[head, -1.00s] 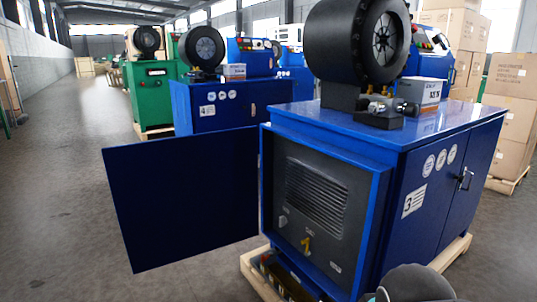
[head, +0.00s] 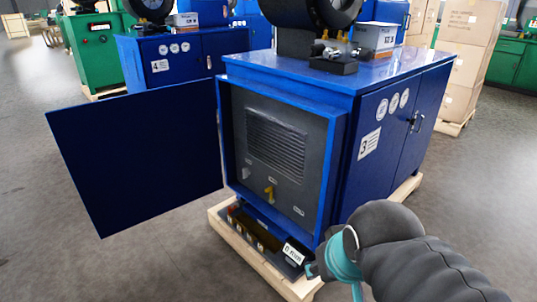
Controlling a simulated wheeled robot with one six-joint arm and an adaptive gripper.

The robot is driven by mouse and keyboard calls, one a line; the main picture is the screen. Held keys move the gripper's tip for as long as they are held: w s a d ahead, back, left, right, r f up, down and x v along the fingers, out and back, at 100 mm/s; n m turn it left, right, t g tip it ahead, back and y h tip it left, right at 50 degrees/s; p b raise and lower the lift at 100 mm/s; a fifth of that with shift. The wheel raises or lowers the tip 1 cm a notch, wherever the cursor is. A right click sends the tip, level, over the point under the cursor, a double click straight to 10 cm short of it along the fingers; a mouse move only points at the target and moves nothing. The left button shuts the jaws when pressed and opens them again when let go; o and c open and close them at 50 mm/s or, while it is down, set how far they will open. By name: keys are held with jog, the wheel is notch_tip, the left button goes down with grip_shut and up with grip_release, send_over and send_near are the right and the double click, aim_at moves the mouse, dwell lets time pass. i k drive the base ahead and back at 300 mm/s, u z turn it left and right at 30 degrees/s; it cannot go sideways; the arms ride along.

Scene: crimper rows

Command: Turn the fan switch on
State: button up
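The blue machine marked 3 (head: 369,144) has its side compartment open, showing a dark grey panel (head: 312,150) with a louvred vent (head: 276,142). My arm shows at the lower right, in front of the machine.
The open blue door (head: 135,155) sticks out left of the compartment. The machine stands on a wooden pallet (head: 300,289), with a low tray of parts (head: 245,222) below the panel. A grey and white box (head: 375,36) is on top. Floor is clear at front left.

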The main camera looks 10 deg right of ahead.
aim_at(246, 172)
jog(key=k, duration=0.6)
jog(key=u, duration=0.6)
jog(key=i, duration=1.45)
jog(key=u, duration=0.35)
